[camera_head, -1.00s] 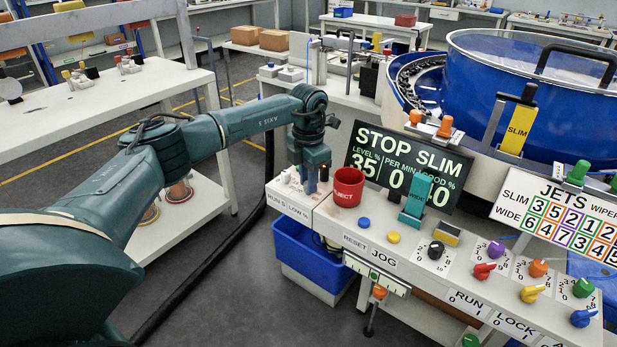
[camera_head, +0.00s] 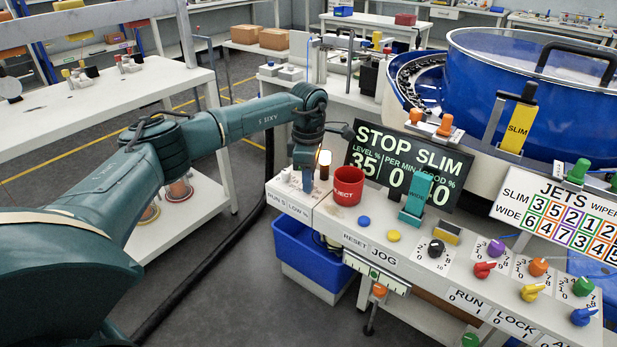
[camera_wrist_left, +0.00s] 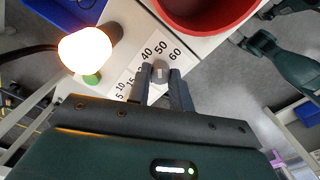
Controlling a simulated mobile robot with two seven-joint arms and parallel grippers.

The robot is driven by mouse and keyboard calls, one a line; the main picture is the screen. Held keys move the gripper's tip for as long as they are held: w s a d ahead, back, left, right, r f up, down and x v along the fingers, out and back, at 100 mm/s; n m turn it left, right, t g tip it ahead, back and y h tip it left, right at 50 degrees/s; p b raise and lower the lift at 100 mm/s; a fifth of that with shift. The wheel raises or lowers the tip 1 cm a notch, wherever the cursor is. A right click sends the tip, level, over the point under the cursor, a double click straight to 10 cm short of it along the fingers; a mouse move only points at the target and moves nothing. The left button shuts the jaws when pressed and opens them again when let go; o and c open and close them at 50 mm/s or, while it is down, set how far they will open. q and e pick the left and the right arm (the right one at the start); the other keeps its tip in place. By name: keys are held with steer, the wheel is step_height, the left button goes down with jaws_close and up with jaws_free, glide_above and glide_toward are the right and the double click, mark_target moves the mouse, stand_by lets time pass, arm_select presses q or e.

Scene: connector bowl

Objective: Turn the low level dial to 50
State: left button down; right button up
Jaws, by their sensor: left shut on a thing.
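The low level dial (camera_wrist_left: 160,72) is a small grey knob at the left end of the console in the left wrist view. Its printed scale (camera_wrist_left: 147,60) shows numbers from 5 up to 60 around it. My left gripper (camera_wrist_left: 161,78) has its two fingers on either side of the knob and is shut on it; in the head view the left gripper (camera_head: 307,184) points down there and hides the dial. A pale mark shows on the knob, but its exact reading is unclear. The display (camera_head: 405,165) reads STOP SLIM, level 35. My right gripper is not in view.
A red cup-like container (camera_head: 348,186) stands just right of the gripper. A lit lamp (camera_wrist_left: 86,50) and a green button (camera_wrist_left: 92,79) are close to the dial. A blue bin (camera_head: 315,255) sits below the console edge. Other knobs and switches line the console to the right.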

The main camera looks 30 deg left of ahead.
arm_select(q)
steer(key=shift+m, duration=0.3)
steer(key=c, duration=1.3)
jaws_free()
steer(key=shift+o, duration=0.2)
step_height(320, 180, up, 13)
